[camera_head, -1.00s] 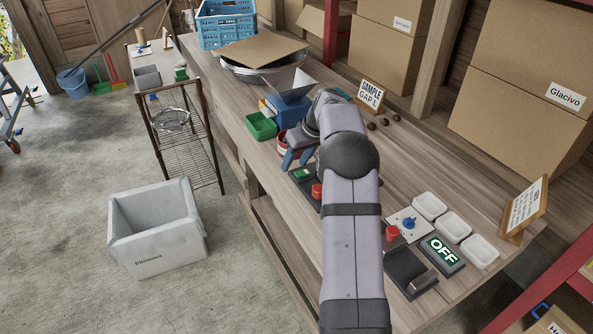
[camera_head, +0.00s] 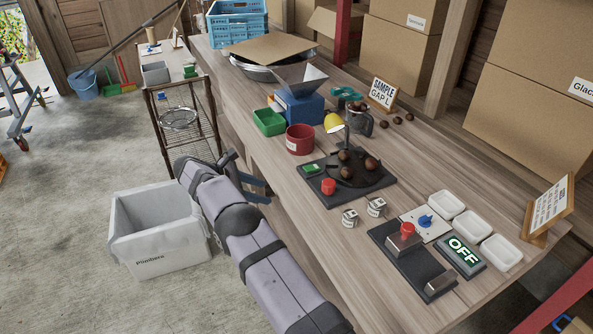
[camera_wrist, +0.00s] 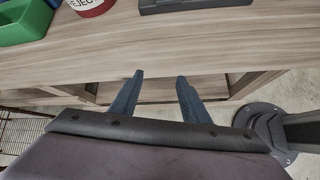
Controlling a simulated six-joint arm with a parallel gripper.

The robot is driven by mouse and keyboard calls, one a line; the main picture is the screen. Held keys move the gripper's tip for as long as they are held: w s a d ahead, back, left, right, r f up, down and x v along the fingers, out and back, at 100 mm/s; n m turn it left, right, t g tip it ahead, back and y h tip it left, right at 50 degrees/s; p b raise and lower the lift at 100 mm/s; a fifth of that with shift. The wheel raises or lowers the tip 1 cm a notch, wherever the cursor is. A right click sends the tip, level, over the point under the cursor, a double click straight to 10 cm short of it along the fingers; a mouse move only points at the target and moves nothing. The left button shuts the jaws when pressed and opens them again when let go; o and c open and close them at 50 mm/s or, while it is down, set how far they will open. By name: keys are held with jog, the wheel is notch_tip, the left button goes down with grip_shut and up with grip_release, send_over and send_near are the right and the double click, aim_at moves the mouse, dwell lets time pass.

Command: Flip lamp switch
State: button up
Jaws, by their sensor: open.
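A yellow lamp (camera_head: 334,122) stands at a dark panel (camera_head: 374,185) that carries several brown chestnuts, a green button (camera_head: 311,168) and a red button (camera_head: 328,186). A white plate with a blue knob (camera_head: 425,221) sits further right, beside a lit sign reading OFF (camera_head: 463,252). Which control is the lamp switch, I cannot tell. My gripper (camera_head: 262,190) is at the bench's front edge, left of the lamp and apart from it. In the wrist view my gripper (camera_wrist: 159,76) shows two parted fingers with nothing between them.
A red tin (camera_head: 300,140), a green bin (camera_head: 269,122) and a blue machine with a metal hopper (camera_head: 300,78) stand behind the panel. A red-topped device (camera_head: 404,240) and white trays (camera_head: 501,252) are at the right. Bare bench (camera_head: 290,205) lies in front.

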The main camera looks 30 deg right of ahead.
aim_at(305, 169)
jog(key=s+d+r+n+g+h, duration=0.1)
jog(key=d+r+h, duration=0.3)
jog(key=r, duration=0.4)
jog(key=shift+s+d+r+n, duration=0.3)
jog(key=shift+s+d+n, duration=0.2)
jog(key=shift+n, duration=0.3)
jog(key=shift+p+x, duration=1.15)
jog(key=shift+x, duration=2.45)
